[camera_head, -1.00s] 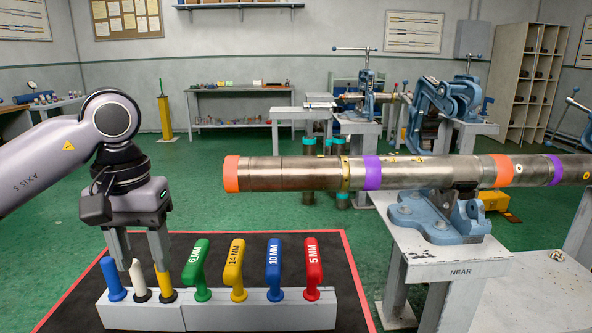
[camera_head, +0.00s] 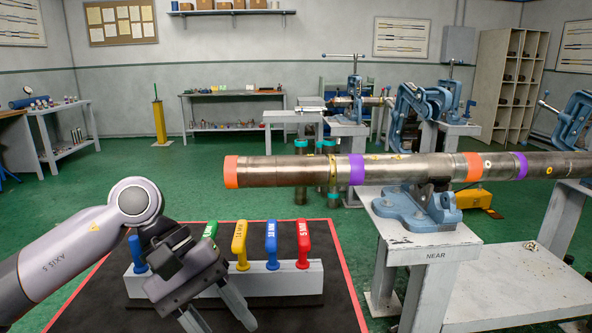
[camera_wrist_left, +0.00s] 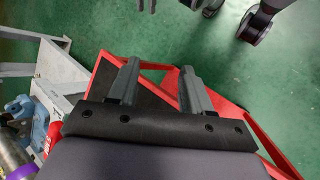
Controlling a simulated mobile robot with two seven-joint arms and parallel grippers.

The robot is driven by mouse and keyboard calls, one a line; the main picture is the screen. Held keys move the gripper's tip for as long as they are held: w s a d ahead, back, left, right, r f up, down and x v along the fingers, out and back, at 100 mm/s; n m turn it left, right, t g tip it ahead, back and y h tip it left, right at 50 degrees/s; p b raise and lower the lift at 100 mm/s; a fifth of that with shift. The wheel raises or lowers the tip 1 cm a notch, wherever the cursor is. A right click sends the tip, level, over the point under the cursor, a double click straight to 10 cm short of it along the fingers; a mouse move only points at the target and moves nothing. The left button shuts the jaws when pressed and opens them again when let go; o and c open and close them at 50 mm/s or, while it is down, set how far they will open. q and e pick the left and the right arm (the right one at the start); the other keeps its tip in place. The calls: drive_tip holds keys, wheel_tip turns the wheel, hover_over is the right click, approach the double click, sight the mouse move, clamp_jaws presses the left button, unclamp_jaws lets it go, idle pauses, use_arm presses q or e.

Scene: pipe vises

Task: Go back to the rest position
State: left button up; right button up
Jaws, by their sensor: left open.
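My left gripper (camera_head: 222,312) is in the lower left of the head view, tilted, with its two fingers spread and nothing between them. It is in front of the white tool rack (camera_head: 290,280) and hides part of it. In the left wrist view the open fingers (camera_wrist_left: 155,85) are over the black, red-edged mat and green floor. The rack holds a blue handle (camera_head: 137,254), a green tool (camera_head: 209,234), a yellow 14 MM tool (camera_head: 240,246), a blue 10 MM tool (camera_head: 271,246) and a red 5 MM tool (camera_head: 303,245).
A long steel pipe (camera_head: 290,171) with orange and purple bands lies across the right side in a blue vise (camera_head: 415,208). The vise stands on a grey bench (camera_head: 400,240) marked NEAR. Green floor (camera_head: 120,180) is open behind the rack.

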use_arm(q)
drive_tip(key=s+d+r+n+g+h+p, duration=0.1)
drive_tip(key=s+d+r+n+h, duration=0.1)
drive_tip(key=d+n+h, duration=0.35)
drive_tip(key=s+d+r+n+g+h+p, duration=0.1)
drive_tip(key=s+d+r+n+h+p, duration=0.1)
drive_tip(key=d+r+n+h, duration=0.25)
drive_tip(key=w+a+f+m+t+y+p, duration=0.1)
drive_tip(key=w+a+f+m+t, duration=0.15)
drive_tip(key=m+t, duration=0.7)
drive_tip(key=w+a+f+m+t+y+p, duration=0.1)
drive_tip(key=w+a+f+m+t+y, duration=0.25)
drive_tip(key=m, duration=1.05)
drive_tip(key=w+a+f+m+t+h+p, duration=0.15)
drive_tip(key=a+m+t, duration=0.25)
drive_tip(key=m+t, duration=0.65)
drive_tip(key=s+a+f+n+g+y+p, duration=0.1)
drive_tip(key=s+a+f+n+g+y, duration=0.3)
drive_tip(key=s+f+n, duration=0.3)
drive_tip(key=s+a+f+n+g+y+p, duration=0.1)
drive_tip(key=s+a+f+n+g+y, duration=0.3)
drive_tip(key=s+a+f+n+y, duration=0.3)
wheel_tip(320, 180, down, 8)
drive_tip(key=s+n, duration=0.1)
drive_tip(key=n, duration=0.3)
drive_tip(key=shift+s+y+p, duration=0.3)
drive_tip(key=shift+p, duration=0.1)
drive_tip(key=shift+f, duration=0.1)
